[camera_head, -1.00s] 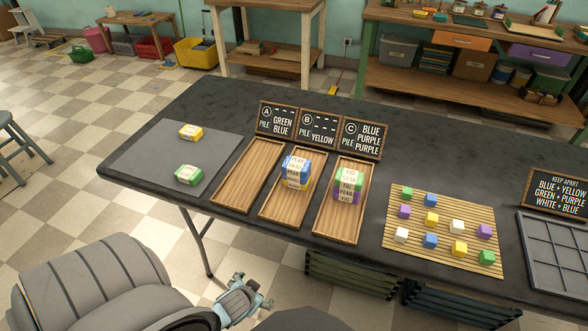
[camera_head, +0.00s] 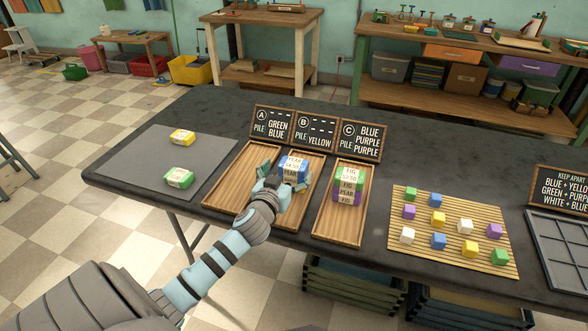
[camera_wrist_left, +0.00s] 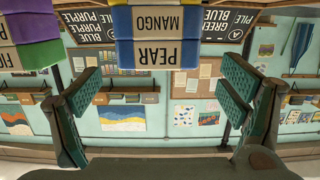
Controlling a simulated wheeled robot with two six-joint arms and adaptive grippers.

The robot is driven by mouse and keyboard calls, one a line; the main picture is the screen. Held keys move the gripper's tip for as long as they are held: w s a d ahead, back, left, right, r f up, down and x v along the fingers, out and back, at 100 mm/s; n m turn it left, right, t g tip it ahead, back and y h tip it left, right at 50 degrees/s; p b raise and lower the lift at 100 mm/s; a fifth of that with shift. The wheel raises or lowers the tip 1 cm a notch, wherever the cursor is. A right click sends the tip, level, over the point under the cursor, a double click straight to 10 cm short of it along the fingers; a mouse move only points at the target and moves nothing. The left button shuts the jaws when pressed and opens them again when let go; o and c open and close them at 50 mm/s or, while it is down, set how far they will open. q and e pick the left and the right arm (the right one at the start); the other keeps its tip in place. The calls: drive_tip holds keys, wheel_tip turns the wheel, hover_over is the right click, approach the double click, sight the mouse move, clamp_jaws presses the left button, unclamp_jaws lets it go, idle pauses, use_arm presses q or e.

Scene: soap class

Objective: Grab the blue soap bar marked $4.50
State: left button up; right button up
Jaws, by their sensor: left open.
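The blue soap bar (camera_head: 293,166) with a pale label is on top of the stack in the middle wooden tray (camera_head: 278,222), under board B. In the left wrist view, which is upside down, the blue bar (camera_wrist_left: 157,54) reads PEAR. My left gripper (camera_head: 281,178) is at the near side of this stack, open. In the left wrist view its fingers (camera_wrist_left: 155,92) are wide apart, with the blue bar ahead between them and nothing held. The bar's price is too small to read. My right gripper is not in view.
The right tray under board C holds a close stack of green and purple bars (camera_head: 349,185). The left tray (camera_head: 232,180) is empty. A yellow bar (camera_head: 182,138) and a green bar (camera_head: 179,178) lie on the grey mat (camera_head: 140,160). Small cubes sit on a slatted mat (camera_head: 420,255).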

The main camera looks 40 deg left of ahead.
sight(291, 167)
use_arm(q)
drive_tip(key=x, duration=0.3)
drive_tip(key=shift+w+f, duration=0.15)
drive_tip(key=shift+w, duration=0.15)
drive_tip(key=shift+s, duration=0.1)
drive_tip(key=c, duration=1.3)
